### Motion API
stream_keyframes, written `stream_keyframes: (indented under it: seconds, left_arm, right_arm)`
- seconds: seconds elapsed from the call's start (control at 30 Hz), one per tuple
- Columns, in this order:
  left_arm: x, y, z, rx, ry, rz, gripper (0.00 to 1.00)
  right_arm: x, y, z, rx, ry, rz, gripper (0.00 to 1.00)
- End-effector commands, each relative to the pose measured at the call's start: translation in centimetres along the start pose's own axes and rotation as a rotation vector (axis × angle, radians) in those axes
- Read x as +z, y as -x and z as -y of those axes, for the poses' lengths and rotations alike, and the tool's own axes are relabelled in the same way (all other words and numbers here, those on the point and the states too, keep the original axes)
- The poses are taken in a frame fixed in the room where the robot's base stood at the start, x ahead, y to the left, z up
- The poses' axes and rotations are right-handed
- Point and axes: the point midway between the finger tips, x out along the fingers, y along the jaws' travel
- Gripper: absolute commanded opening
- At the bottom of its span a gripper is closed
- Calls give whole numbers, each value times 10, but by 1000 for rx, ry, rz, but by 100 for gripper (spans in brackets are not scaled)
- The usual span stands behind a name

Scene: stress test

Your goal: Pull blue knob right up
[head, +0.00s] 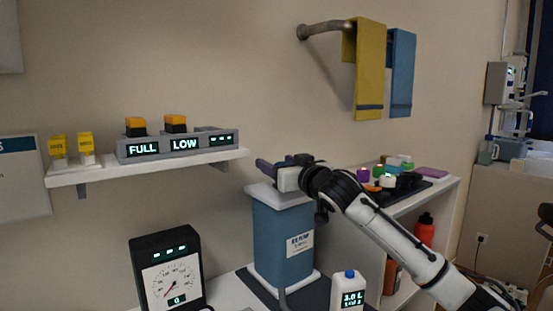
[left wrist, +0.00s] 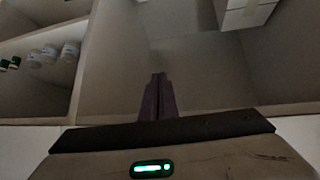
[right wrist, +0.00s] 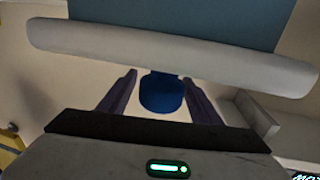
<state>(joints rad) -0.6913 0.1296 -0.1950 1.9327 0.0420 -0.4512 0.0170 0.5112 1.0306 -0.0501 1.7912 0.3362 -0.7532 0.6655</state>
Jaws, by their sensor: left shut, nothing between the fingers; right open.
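The blue knob (right wrist: 162,95) shows in the right wrist view, between the two purple fingers of my open right gripper (right wrist: 159,78). I cannot tell whether the fingers touch it. The knob is beside the white rim (right wrist: 170,52) of a blue-bodied pump. In the head view the pump (head: 275,240) has a white top and a label, and my right gripper (head: 272,165) is just above that top. There the knob is hidden by the gripper. My left gripper (left wrist: 157,92) is shut and empty in the left wrist view, facing shelf compartments.
A black gauge box (head: 168,272) and a white jug (head: 348,290) stand near the pump. A wall shelf (head: 150,168) with displays is to the left. A cabinet top (head: 440,185) with small coloured things is to the right, below two hanging towels (head: 369,70).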

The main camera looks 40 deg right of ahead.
Motion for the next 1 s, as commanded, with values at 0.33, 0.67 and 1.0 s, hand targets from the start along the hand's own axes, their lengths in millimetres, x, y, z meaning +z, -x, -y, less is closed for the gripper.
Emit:
stream_keyframes:
  seconds: [0.33, 0.67, 1.0]
  left_arm:
    - [1, -1, 4, -5, -3, 5, 0]
    - [-4, -1, 2, -1, -5, -4, 0]
    - [-6, 1, 0, 2, -5, -5, 0]
  right_arm:
    - [0, -8, 1, -1, 2, 0, 58]
    - [0, -8, 1, -1, 2, 0, 13]
    - [-14, -1, -14, 19, 4, -2, 0]
